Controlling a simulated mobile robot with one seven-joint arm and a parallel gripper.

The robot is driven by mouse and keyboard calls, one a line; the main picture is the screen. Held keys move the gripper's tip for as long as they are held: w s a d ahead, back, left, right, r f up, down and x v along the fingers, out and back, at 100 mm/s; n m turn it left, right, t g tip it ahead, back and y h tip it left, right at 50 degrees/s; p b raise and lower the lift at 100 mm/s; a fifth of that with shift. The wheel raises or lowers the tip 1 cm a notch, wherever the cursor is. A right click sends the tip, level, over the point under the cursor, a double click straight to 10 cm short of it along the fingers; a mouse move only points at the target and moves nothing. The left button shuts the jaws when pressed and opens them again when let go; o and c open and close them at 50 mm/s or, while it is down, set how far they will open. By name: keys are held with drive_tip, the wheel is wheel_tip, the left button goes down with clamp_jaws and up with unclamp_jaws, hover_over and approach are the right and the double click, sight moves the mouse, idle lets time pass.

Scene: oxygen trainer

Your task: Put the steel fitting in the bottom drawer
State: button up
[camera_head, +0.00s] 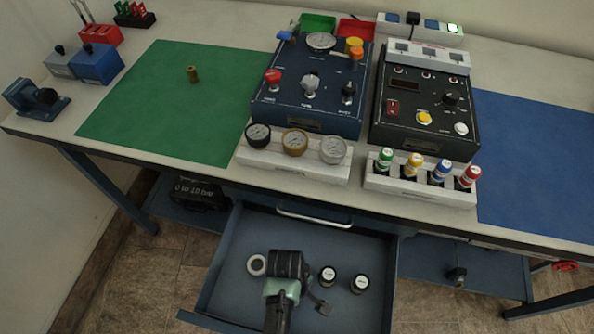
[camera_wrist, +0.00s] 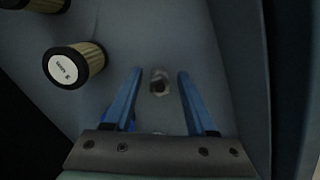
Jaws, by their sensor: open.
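The open drawer (camera_head: 345,250) extends below the bench front. My gripper (camera_head: 318,304) is over the drawer, pointing down into it. In the wrist view my gripper (camera_wrist: 159,74) has its two blue fingers spread apart. A small steel fitting (camera_wrist: 159,84) shows between the fingertips against the drawer floor, with a gap on both sides. It looks free of the fingers, though its exact height is hard to tell. In the head view I cannot make the fitting out; my arm covers part of the drawer.
The drawer also holds two white-topped cylinders (camera_head: 328,276) (camera_head: 360,283) and a pale ring-topped item (camera_head: 257,265). Gauges (camera_head: 295,142) and colored bottles (camera_head: 413,164) line the bench edge above the drawer.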

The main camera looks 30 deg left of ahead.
wheel_tip(320, 180, up, 12)
drive_tip(key=a+p, duration=0.1)
drive_tip(key=p, duration=0.1)
drive_tip(key=shift+w+a+p, duration=0.2)
drive_tip(key=shift+p, duration=0.1)
idle(0.3)
